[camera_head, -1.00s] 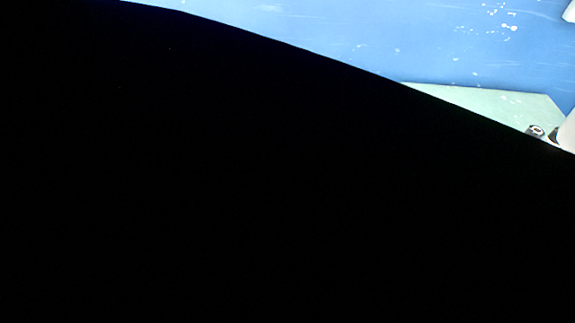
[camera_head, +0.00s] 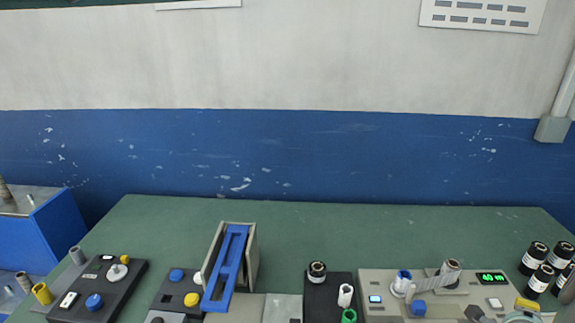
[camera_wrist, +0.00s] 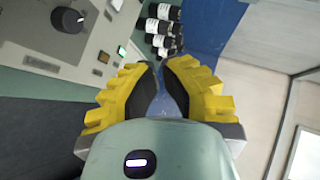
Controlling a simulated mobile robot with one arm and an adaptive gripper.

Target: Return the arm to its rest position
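My gripper (camera_wrist: 162,70) shows in the wrist view with two yellow and black fingers. A narrow gap stands between the fingertips, and nothing is held in it. Through the gap I see blue surface beyond. The gripper hangs in the air near a grey machine panel (camera_wrist: 88,25) with a black knob, at the upper left of that view. In the head view I cannot make out my gripper for certain.
The green table (camera_head: 330,225) carries a wrapper machine with a blue frame (camera_head: 228,265), a black control box (camera_head: 97,290) and a grey unit (camera_head: 385,285). A blue cabinet (camera_head: 38,228) stands left. The table's back strip is clear.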

